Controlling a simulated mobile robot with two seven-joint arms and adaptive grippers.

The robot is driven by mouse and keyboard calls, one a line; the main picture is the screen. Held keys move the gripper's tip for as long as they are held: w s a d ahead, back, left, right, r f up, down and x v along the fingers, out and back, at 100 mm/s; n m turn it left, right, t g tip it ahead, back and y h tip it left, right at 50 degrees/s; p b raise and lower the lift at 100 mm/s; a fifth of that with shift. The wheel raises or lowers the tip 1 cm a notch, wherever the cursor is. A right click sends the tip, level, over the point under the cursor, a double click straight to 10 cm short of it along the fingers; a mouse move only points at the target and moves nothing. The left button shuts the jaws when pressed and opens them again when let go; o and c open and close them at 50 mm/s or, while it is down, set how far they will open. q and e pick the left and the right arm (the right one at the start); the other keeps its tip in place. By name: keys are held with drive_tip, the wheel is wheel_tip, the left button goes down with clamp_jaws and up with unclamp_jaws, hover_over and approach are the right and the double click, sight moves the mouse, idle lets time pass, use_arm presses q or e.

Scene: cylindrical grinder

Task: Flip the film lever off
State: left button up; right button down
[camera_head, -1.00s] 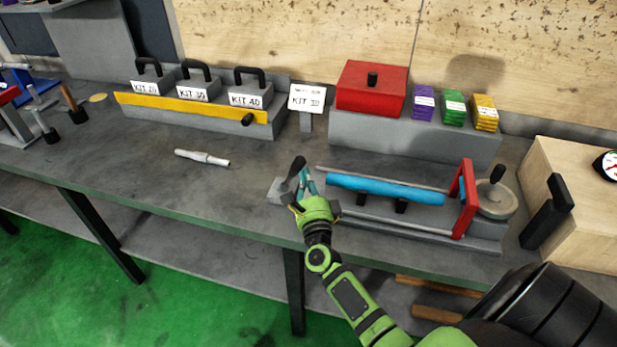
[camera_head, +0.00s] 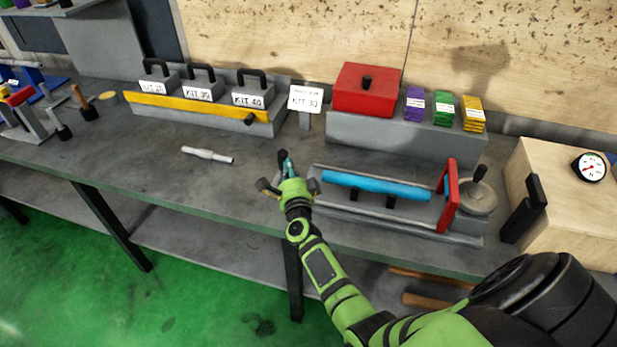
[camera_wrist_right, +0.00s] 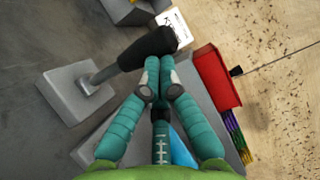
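The film lever has a grey block base (camera_wrist_right: 72,92), a thin metal stem and a black handle (camera_wrist_right: 148,48). In the right wrist view the handle leans to the upper right from the base. In the head view the handle's black top (camera_head: 281,157) shows just beyond my right gripper, which hides most of the lever. My right gripper (camera_head: 286,168) has teal fingers. Their tips (camera_wrist_right: 152,70) are together, right beside the black handle. Nothing shows held between them; whether they touch the handle is unclear. My left gripper is not in view.
A blue cylinder (camera_head: 375,187) lies in a grey fixture with a red frame (camera_head: 449,198) to the right. A pale rod (camera_head: 207,155) lies to the left. Behind stand a red box (camera_head: 367,97) and a KIT 30 sign (camera_head: 304,99). Bare tabletop lies left of the gripper.

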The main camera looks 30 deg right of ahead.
drive_tip(key=shift+w+a+r, duration=0.25)
drive_tip(key=shift+w+a, duration=0.2)
drive_tip(key=shift+w, duration=0.05)
drive_tip(key=shift+w+a+b, duration=0.4)
drive_tip(key=shift+w, duration=0.2)
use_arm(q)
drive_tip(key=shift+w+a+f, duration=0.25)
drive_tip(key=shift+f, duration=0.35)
use_arm(e)
drive_tip(key=shift+w+a, duration=0.45)
drive_tip(key=shift+w, duration=0.2)
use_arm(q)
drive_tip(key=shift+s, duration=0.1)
